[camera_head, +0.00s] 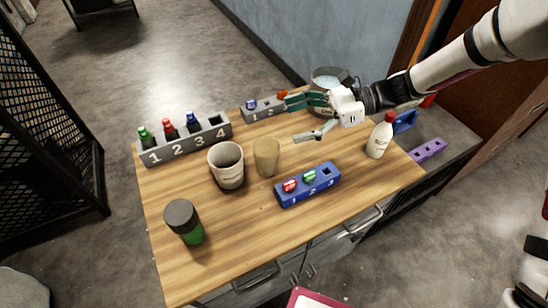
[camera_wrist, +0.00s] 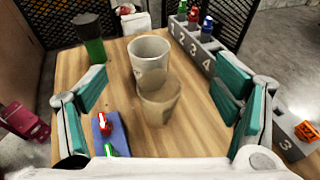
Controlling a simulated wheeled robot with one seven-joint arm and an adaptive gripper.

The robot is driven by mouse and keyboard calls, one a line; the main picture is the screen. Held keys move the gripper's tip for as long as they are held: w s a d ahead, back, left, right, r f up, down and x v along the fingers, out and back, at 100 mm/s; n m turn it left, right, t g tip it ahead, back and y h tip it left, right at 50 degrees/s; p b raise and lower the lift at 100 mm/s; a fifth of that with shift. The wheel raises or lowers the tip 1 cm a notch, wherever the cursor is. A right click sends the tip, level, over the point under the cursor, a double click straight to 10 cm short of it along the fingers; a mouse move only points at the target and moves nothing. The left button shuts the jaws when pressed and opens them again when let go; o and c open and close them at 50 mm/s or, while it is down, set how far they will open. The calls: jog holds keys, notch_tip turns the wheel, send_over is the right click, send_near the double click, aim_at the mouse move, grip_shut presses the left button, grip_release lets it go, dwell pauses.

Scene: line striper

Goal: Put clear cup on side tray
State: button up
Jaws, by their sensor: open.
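The clear cup (camera_head: 266,157), see-through with a tan tint, stands upright on the wooden table, close beside a larger white cup (camera_head: 227,165). In the wrist view the clear cup (camera_wrist: 159,100) is between my spread fingers in the picture and overlaps the front of the white cup (camera_wrist: 148,55). My gripper (camera_head: 299,119) is open and empty, with teal finger pads, above the table and to the upper right of the clear cup in the head view. A grey side surface (camera_head: 455,131), probably the side tray, lies beyond the table's right edge.
A grey numbered rack (camera_head: 184,145) with small bottles and a second grey rack (camera_head: 264,112) stand at the back. A blue rack (camera_head: 308,184) is right of the clear cup. A dark-lidded green jar (camera_head: 184,221), white bottle (camera_head: 380,137) and pot (camera_head: 331,78) stand around. A purple block (camera_head: 429,149) occupies the side surface.

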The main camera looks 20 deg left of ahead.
send_near(266, 147)
jog(key=s+r, duration=0.3)
jog(key=s, duration=0.1)
jog(key=shift+w+p+x, duration=0.15)
jog(key=shift+p+x, duration=0.3)
jog(key=shift+x, duration=1.6)
jog(key=shift+w+p+x, duration=0.1)
jog(key=shift+p+x, duration=0.35)
jog(key=shift+x, duration=1.6)
jog(key=shift+a+f, duration=0.1)
jog(key=shift+c, duration=0.4)
jog(key=c, duration=1.3)
